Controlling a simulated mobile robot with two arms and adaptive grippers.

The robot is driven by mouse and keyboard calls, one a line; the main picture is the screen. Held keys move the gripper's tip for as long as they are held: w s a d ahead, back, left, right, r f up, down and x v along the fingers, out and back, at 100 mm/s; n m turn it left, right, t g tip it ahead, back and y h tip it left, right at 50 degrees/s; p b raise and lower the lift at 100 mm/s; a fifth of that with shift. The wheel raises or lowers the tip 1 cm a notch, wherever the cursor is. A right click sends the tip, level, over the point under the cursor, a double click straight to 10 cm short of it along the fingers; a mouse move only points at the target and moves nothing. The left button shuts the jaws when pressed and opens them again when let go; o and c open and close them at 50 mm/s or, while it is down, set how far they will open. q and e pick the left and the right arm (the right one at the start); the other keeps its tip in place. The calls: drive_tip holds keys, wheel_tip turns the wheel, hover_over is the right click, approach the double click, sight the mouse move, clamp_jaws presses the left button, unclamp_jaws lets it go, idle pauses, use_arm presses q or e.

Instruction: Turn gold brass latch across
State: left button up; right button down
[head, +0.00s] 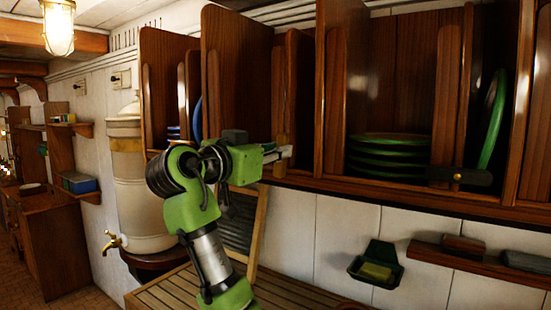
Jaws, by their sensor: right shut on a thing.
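My right gripper (284,153) reaches to the front edge of the wooden plate rack from the left. It is shut on a small upright gold-brown piece, which looks like the gold brass latch (281,143), at the edge of a rack divider. The fingers hide part of this latch, so its exact angle is hard to tell. Farther right, a dark bar latch (440,173) with a round brass knob lies level across the front of a plate compartment. My left gripper is not in view.
Stacked green plates (390,155) and an upright green plate (492,120) sit in the rack (350,185). Below are a soap dish (375,268) and a small wall shelf (490,266). A cream water urn (140,190) with a brass tap stands left, near a slatted wooden counter (165,295).

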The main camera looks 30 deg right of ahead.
drive_tip(key=m+b, duration=0.3)
drive_tip(key=m, duration=0.2)
drive_tip(key=f+m+b, duration=0.1)
drive_tip(key=m+b, duration=0.2)
drive_tip(key=m, duration=0.3)
drive_tip(key=s+m+b, duration=0.1)
drive_tip(key=m+b, duration=0.2)
drive_tip(key=m, duration=0.2)
drive_tip(key=shift+d+f, duration=0.2)
drive_tip(key=shift+f, duration=0.05)
drive_tip(key=shift+m, duration=0.3)
drive_tip(key=c, duration=1.9)
unclamp_jaws()
drive_tip(key=shift+s, duration=0.1)
drive_tip(key=v, duration=1.2)
